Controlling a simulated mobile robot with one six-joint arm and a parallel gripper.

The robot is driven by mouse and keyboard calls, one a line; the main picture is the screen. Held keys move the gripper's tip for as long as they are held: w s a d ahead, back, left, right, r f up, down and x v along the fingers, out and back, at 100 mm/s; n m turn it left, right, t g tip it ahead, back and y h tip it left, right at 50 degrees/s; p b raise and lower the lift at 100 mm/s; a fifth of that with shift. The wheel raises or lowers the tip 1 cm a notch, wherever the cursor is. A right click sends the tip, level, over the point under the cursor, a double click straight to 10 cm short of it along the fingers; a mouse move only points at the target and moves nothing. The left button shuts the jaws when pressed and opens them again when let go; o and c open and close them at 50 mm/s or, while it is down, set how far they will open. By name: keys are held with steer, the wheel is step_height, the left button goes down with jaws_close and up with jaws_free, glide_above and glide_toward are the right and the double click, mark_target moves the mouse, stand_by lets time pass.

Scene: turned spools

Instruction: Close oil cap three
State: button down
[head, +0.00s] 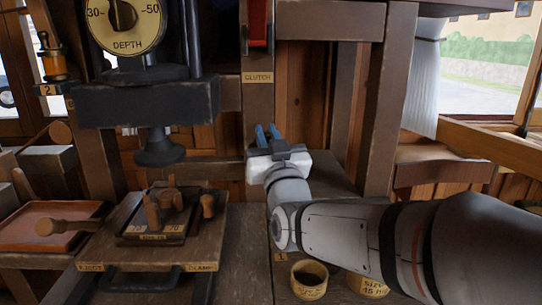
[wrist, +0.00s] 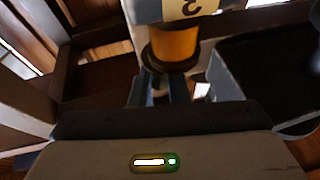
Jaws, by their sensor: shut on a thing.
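An amber oil cup (wrist: 174,43) hangs close in front of my gripper in the wrist view. In the head view my gripper (head: 267,130) is in front of the post marked CLUTCH; I cannot make out the cup there.
Another amber oil cup (head: 53,65), labelled 2, stands at the far left. A dark press head with a depth dial (head: 124,22) hangs left of my gripper. Below are a wooden clamp board (head: 110,243) and a small round pot (head: 309,280). Wooden posts stand close by my gripper.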

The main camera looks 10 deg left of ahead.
steer(key=h, duration=0.1)
steer(key=m+t+h, duration=0.1)
steer(key=h, duration=0.1)
steer(key=a+m+h, duration=0.1)
steer(key=shift+s+f+t+b, duration=0.1)
steer(key=shift+s+t+b, duration=0.2)
steer(key=shift+b, duration=0.1)
steer(key=shift+s+a+r+m+t+h+p, duration=0.15)
steer(key=shift+m+h, duration=0.65)
steer(key=shift+h, duration=0.65)
steer(key=shift+w+a+r+m+t+h+p, duration=0.15)
steer(key=shift+m+h, duration=0.65)
steer(key=shift+h, duration=0.65)
steer(key=shift+s+h, duration=0.1)
steer(key=shift+h, duration=0.3)
steer(key=c, duration=1.5)
jaws_free()
steer(key=shift+o, duration=0.2)
steer(key=shift+f, duration=0.1)
steer(key=v, duration=0.7)
steer(key=shift+s+f, duration=0.2)
steer(key=shift+s, duration=0.1)
